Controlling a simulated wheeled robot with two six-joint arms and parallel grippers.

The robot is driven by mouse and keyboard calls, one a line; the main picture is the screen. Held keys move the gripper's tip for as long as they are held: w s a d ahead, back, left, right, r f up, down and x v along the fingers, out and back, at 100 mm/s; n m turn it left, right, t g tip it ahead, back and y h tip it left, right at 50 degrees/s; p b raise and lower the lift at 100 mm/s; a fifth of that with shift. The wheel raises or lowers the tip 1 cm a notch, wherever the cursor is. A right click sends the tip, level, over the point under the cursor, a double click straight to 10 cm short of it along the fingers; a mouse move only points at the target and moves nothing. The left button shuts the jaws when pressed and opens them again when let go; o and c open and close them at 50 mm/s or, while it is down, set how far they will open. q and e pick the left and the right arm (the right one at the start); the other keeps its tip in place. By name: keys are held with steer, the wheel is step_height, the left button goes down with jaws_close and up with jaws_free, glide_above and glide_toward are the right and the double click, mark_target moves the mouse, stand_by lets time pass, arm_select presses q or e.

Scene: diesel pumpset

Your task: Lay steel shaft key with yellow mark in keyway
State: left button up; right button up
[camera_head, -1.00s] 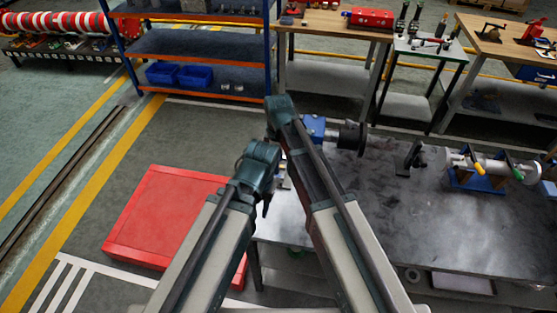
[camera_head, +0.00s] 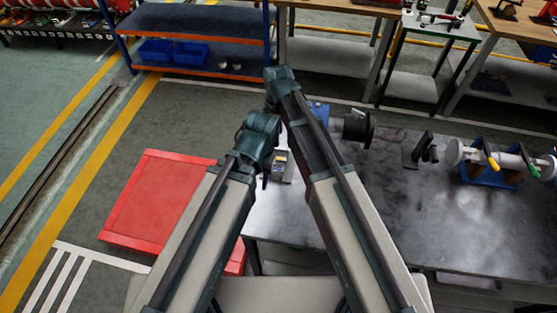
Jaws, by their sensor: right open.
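My two arms reach forward over the left end of a grey metal workbench (camera_head: 380,215). My right gripper (camera_head: 280,163) shows only small beside the arm links and is open. My left gripper is hidden behind its own wrist. A pale shaft-like assembly (camera_head: 508,163) rests on a blue stand (camera_head: 485,177) at the right, with yellow and green handles. I cannot make out the steel key, its yellow mark or the keyway.
A dark bracket (camera_head: 420,151) stands on the bench between the black part and the blue stand. The bench's middle front is clear. A red box (camera_head: 165,200) is on the floor at left. A shelf with blue bins (camera_head: 190,52) and further tables (camera_head: 415,88) stand behind.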

steer(key=b, duration=0.7)
glide_above(278, 159)
steer(key=shift+f, duration=3.85)
arm_select(q)
step_height(278, 159, down, 13)
steer(key=b, duration=0.5)
steer(key=shift+r, duration=0.1)
arm_select(e)
step_height(278, 159, down, 5)
steer(key=shift+w+d+f, duration=0.1)
steer(key=shift+w, duration=0.05)
arm_select(q)
steer(key=shift+r, duration=0.1)
arm_select(e)
jaws_close()
